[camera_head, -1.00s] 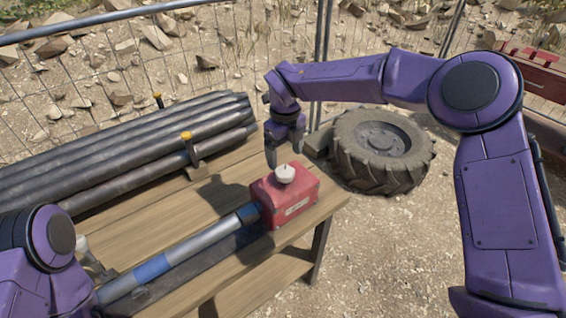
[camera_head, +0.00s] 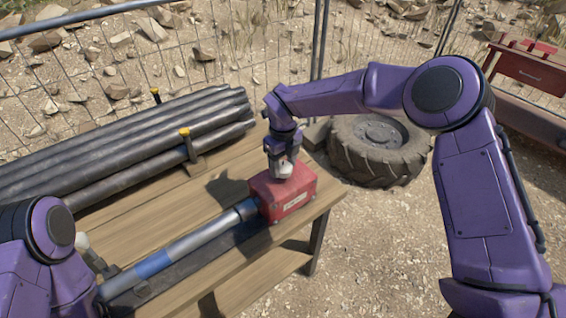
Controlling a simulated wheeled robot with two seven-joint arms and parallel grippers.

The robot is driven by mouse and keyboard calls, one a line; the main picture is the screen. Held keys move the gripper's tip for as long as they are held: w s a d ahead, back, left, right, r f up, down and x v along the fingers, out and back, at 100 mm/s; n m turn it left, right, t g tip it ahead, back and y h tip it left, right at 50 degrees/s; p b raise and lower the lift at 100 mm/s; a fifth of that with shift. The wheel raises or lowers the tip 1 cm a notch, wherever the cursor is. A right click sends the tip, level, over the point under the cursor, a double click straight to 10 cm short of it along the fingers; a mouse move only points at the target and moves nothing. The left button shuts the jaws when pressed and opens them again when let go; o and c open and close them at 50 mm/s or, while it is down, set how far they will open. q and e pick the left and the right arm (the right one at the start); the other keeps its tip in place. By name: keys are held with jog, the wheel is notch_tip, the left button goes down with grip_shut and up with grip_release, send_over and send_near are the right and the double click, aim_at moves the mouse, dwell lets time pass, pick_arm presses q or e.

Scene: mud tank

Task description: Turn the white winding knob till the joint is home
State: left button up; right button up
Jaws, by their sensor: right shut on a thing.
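The white winding knob (camera_head: 285,170) sits on top of the red box (camera_head: 296,200) at the right end of the wooden table. My right gripper (camera_head: 281,168) reaches down from above and is shut on the knob, hiding part of it. A grey pipe with a blue band (camera_head: 190,242) runs from the lower left to a dark collar (camera_head: 246,210) at the box's left side. How far the pipe sits in the collar is too small to tell. My left arm shows at the lower left; its gripper is out of the picture.
Several dark pipes (camera_head: 120,150) lie stacked along the back of the table (camera_head: 140,218), held by yellow-topped posts (camera_head: 185,132). A large tyre (camera_head: 385,150) lies on the ground behind the table.

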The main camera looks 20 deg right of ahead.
jog(key=m+b, duration=0.4)
jog(key=shift+f, duration=0.25)
jog(key=m+b, duration=0.5)
jog(key=m, duration=0.1)
jog(key=shift+m, duration=0.3)
jog(key=m+b, duration=1)
jog(key=m, duration=0.1)
jog(key=shift+r+b, duration=0.15)
jog(key=shift+b, duration=0.25)
jog(key=o, duration=1.1)
jog(key=shift+c, duration=0.2)
